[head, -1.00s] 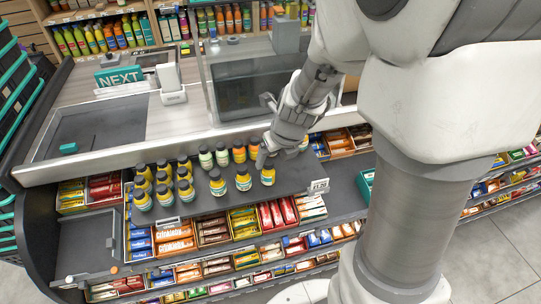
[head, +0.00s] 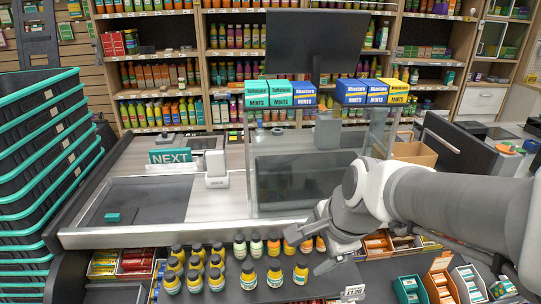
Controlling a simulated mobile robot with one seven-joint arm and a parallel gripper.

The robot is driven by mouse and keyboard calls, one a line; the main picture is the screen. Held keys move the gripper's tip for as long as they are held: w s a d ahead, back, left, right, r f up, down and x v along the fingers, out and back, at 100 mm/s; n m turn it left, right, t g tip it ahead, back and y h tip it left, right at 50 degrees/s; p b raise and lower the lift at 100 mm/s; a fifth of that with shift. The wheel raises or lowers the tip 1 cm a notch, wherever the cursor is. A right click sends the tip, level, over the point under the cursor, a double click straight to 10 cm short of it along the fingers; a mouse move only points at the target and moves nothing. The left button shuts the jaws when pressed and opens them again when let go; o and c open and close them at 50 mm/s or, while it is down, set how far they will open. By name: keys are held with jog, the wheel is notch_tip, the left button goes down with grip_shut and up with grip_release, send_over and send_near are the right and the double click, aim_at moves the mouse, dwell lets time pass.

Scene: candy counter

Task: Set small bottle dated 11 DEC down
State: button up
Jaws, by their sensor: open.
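Small bottles with dark caps and yellow, orange or pale green bodies stand upright in rows on the grey shelf (head: 375,278) in front of the counter. The front row includes a yellow bottle (head: 301,274) at its right end, a middle one (head: 275,274) and a left one (head: 248,276). Orange bottles (head: 289,246) stand behind them. The dates are too small to read, so I cannot tell which is 11 DEC. My gripper (head: 306,250) is open, at the right end of the rows, and partly hides the bottles there. I see no bottle held in it.
Teal-rimmed baskets (head: 50,150) are stacked at left.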

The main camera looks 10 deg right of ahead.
jog(key=s+d+r+n+h, duration=0.1)
jog(key=s+r+n, duration=0.4)
jog(key=n, duration=1)
jog(key=shift+s+d+r+n+t+h, duration=0.15)
jog(key=shift+s+n+t+h, duration=0.2)
jog(key=shift+s, duration=1.55)
jog(key=shift+r, duration=0.1)
